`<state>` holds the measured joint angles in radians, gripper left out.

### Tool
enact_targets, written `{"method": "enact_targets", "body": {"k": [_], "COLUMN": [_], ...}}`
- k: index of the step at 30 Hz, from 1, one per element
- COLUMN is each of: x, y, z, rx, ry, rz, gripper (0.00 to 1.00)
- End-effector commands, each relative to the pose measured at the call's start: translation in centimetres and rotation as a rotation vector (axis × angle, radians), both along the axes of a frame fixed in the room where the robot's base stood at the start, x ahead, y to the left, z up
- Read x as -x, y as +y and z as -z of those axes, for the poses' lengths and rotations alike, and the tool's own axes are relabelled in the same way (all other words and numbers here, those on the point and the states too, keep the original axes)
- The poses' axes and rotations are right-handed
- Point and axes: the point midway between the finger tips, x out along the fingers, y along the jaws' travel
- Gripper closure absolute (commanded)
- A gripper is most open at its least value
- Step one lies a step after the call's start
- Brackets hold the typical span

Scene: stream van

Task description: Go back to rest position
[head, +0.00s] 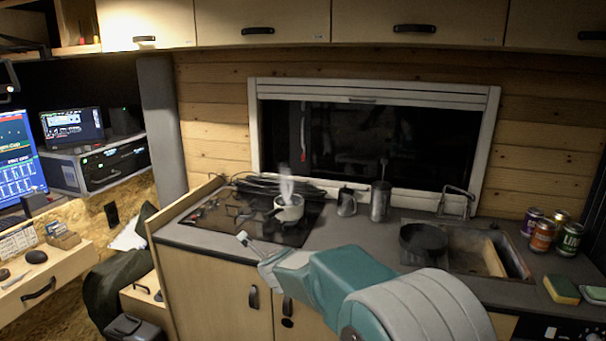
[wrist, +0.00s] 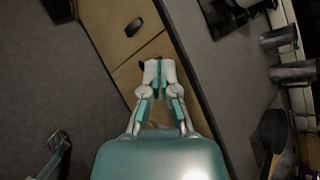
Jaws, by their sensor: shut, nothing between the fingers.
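My teal and white gripper (head: 243,238) is in front of the counter's front edge, left of the middle of the head view. In the wrist view my gripper (wrist: 158,66) has its two fingertips together with nothing between them. Wooden cabinet doors with dark handles show behind the fingertips in the wrist view. My arm reaches in from the lower right of the head view and hides part of the counter front.
A steaming pot (head: 288,207) stands on the dark cooktop (head: 225,213). Metal cups (head: 380,201), a dark pan (head: 423,240) at the sink (head: 478,252), several cans (head: 542,236) and sponges (head: 562,289) are on the counter (head: 340,232). A desk with screens stands left.

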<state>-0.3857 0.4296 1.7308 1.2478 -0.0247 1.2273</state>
Motion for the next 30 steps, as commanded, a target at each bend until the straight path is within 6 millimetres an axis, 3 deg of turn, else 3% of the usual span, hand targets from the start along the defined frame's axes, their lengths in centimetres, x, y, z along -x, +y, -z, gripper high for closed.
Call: {"method": "enact_targets", "body": {"k": [1, 6, 13, 20, 30], "x": [1.1, 5.6, 13.0, 21.3, 33.9], "y": [-1.1, -4.0, -8.5, -13.5, -21.4], "z": [-2.0, -6.2, -9.4, -10.0, -7.4], "rx": [0.057, 0.287, 0.622, 0.968, 1.435], "ry": [-0.033, -0.125, -0.219, -0.257, -0.168], "rz": [-0.066, -0.311, -0.624, -0.925, -1.367], "gripper": [1.0, 1.0, 1.0, 1.0, 1.0]}}
